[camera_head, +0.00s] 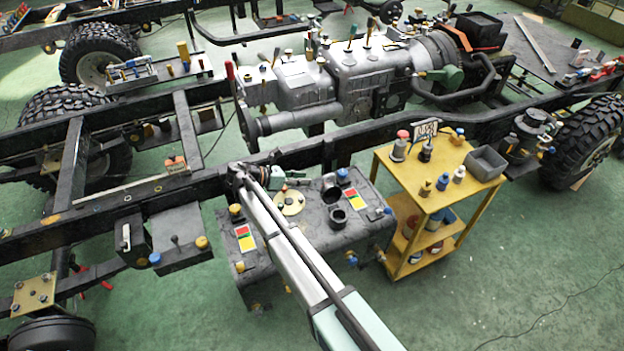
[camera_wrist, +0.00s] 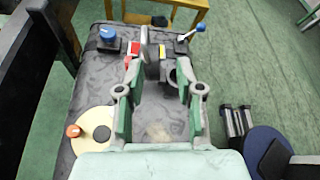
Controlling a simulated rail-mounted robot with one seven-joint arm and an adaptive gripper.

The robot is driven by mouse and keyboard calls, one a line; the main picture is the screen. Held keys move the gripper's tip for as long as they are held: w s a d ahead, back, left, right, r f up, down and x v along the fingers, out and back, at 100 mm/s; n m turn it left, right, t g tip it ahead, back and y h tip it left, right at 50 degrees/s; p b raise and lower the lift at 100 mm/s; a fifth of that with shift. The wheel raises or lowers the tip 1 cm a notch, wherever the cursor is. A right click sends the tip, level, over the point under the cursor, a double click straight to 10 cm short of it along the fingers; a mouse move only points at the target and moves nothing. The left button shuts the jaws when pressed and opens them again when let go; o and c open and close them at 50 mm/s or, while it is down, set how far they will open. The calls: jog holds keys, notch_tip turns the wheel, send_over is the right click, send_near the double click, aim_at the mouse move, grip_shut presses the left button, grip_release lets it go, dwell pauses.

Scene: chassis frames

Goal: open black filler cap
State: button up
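The black filler cap (camera_head: 331,189) appears on top of the dark fuel tank (camera_head: 322,241) in the head view. A black open ring (camera_head: 338,217) is beside it, probably the filler neck.
A blue knob (camera_wrist: 108,33), a blue-tipped lever (camera_wrist: 197,27) and a cream disc with an orange knob (camera_wrist: 92,128) stand on the tank. A yellow cart (camera_head: 393,165) with bottles is at right. The chassis rail (camera_head: 300,155) runs behind the tank.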

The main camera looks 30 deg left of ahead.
jog(key=shift+s+a+r, duration=0.15)
jog(key=shift+s+a, duration=0.05)
jog(key=shift+s, duration=0.05)
